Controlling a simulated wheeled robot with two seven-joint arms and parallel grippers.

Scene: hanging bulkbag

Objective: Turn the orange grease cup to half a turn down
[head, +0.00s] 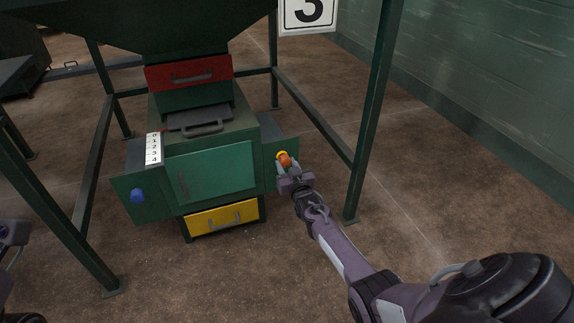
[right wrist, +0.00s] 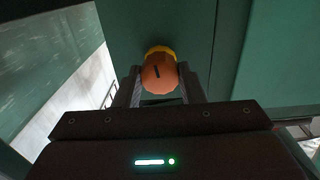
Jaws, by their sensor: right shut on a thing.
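The orange grease cup (head: 285,160) sits on the green side panel (head: 281,148) at the right of the machine, with a yellow part (head: 281,155) behind it. In the right wrist view the orange cup (right wrist: 159,76) is between the two fingers, with a short dark mark on its face, slightly tilted from upright. My right gripper (head: 288,170) is shut on the cup; it also shows in the right wrist view (right wrist: 159,88). My left gripper (head: 10,235) shows only in part at the left edge, and its fingers cannot be made out.
A blue knob (head: 137,196) is on the left side panel. The machine has a red drawer (head: 188,72), a green door (head: 210,172), a yellow drawer (head: 222,217) and a number strip (head: 153,148). Green frame posts (head: 375,110) stand around it. The floor in front is clear.

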